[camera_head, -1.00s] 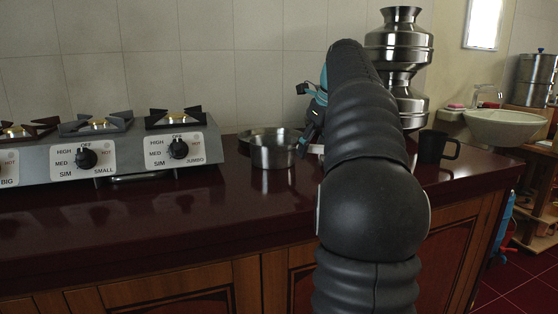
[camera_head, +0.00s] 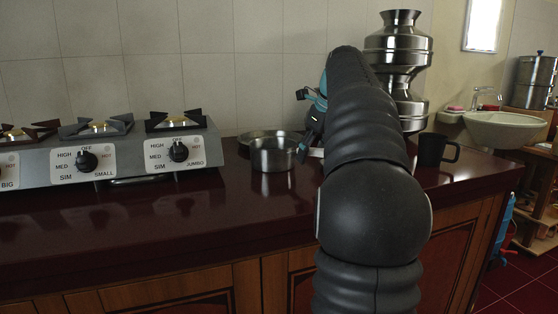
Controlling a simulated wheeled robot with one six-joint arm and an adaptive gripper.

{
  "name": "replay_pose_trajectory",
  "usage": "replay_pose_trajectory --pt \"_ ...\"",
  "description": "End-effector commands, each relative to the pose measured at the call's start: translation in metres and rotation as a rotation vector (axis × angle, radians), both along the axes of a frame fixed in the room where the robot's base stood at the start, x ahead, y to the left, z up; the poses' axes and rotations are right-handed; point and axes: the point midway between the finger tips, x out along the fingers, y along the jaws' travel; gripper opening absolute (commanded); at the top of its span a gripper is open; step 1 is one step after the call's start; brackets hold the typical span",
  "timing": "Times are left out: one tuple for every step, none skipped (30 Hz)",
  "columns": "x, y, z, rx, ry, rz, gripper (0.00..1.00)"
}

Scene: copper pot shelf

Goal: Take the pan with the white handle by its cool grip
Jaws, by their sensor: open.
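A small steel pan (camera_head: 271,158) stands upright on the dark red counter, right of the stove. A short piece of its white handle (camera_head: 315,152) shows on its right side, running behind my arm. My gripper (camera_head: 303,153) points down beside the pan's right rim, at the near end of the white handle. It is open. My arm hides most of the gripper and the rest of the handle, and I cannot tell whether a finger touches the handle or the pan.
A wider shallow pan (camera_head: 248,136) sits just behind the small pan. A gas stove (camera_head: 120,160) stands at left. Stacked steel pots (camera_head: 398,50) and a black mug (camera_head: 434,149) stand right of my arm. The counter front (camera_head: 220,215) is clear.

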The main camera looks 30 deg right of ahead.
Motion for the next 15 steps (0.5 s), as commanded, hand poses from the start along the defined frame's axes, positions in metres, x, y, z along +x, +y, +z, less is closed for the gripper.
replay_pose_trajectory --pt "0.0000 0.0000 0.0000 0.000 0.000 0.000 0.56" --pt "0.0000 0.0000 0.0000 0.000 0.000 0.000 0.56" --pt "0.0000 0.0000 0.0000 0.000 0.000 0.000 0.46" --pt "0.0000 0.0000 0.0000 0.000 0.000 0.000 0.39" --pt "0.0000 0.0000 0.0000 0.000 0.000 0.000 0.31" --pt "0.0000 0.0000 0.0000 0.000 0.000 0.000 0.21" --pt "0.0000 0.0000 0.0000 0.000 0.000 0.000 0.14" --pt "0.0000 0.0000 0.0000 0.000 0.000 0.000 0.06" --pt "0.0000 0.0000 0.0000 0.000 0.000 0.000 0.00" --pt "0.0000 0.0000 0.0000 0.000 0.000 0.000 0.00" --pt "0.0000 0.0000 0.0000 0.000 0.000 0.000 0.00" --pt "0.0000 0.0000 0.0000 0.000 0.000 0.000 0.00" --pt "0.0000 0.0000 -0.0001 0.000 0.000 0.000 0.00" --pt "0.0001 0.0000 -0.0001 0.000 0.000 0.000 0.00" --pt "0.0003 0.0003 0.0022 -0.002 -0.005 0.000 0.00"
